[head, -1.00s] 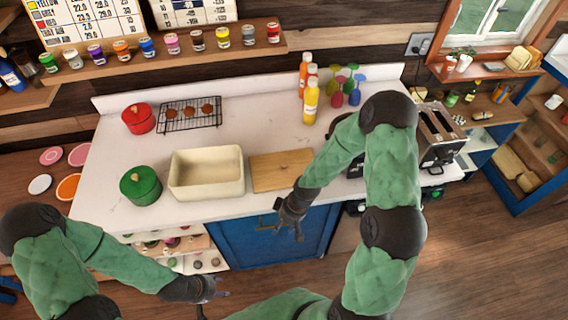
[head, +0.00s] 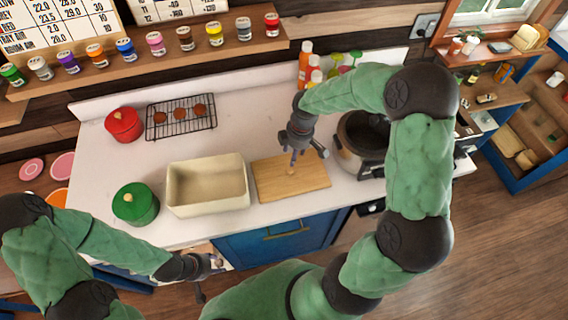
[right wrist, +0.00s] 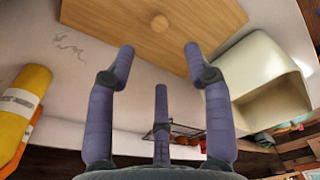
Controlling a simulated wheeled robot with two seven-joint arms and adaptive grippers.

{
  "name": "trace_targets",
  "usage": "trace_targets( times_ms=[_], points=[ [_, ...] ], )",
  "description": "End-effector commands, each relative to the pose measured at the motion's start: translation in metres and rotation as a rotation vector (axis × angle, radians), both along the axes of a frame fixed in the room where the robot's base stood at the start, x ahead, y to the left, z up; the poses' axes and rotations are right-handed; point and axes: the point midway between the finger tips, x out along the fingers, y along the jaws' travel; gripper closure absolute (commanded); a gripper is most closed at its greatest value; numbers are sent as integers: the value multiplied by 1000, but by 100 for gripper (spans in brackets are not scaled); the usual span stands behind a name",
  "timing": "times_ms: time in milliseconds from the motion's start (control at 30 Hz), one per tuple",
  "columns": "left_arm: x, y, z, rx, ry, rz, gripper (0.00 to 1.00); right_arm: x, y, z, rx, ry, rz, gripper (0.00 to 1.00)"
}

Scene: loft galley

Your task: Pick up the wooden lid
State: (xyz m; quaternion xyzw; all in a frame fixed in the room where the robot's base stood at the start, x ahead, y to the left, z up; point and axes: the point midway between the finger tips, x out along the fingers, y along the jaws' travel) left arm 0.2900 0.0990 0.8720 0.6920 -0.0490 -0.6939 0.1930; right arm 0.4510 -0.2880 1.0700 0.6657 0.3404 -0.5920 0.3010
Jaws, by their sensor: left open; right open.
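The wooden lid (head: 302,185) is a flat, light brown rectangle lying on the white counter, right of the cream bin. A small round knob stands at its middle; it shows clearly in the right wrist view, where the lid (right wrist: 195,25) fills the top. My right gripper (head: 306,155) is above the counter by the lid's back edge, with fingers pointing down. In the right wrist view its fingers (right wrist: 160,52) are spread and empty, apart from the knob. My left gripper (head: 208,278) is open and empty in front of the counter's front edge.
The cream bin (head: 207,209) is close to the lid's left side. A dark-topped cooker (head: 346,162) stands to its right. Bottles (head: 305,62) stand behind the right arm. A green pot (head: 135,204), red pot (head: 124,125) and cooling rack (head: 181,117) are further left.

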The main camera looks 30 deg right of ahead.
Motion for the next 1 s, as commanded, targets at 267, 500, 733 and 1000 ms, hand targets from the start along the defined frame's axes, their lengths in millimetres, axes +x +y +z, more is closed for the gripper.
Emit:
trace_targets(
  times_ms=[267, 500, 733, 1000],
  points=[
    [-1, 0, -3, -1, 3, -1, 53, 2, 4, -39, 1, 4, 1, 48],
    [-1, 0, -4, 0, 2, -1, 53, 3, 5, -55, 0, 1, -1, 48],
    [-1, 0, -4, 0, 2, -1, 53, 5, 5, -75, 2, 4, -1, 48],
    [-1, 0, -5, 0, 2, -1, 53, 7, 7, -106, 1, 1, -1, 48]
  ],
)
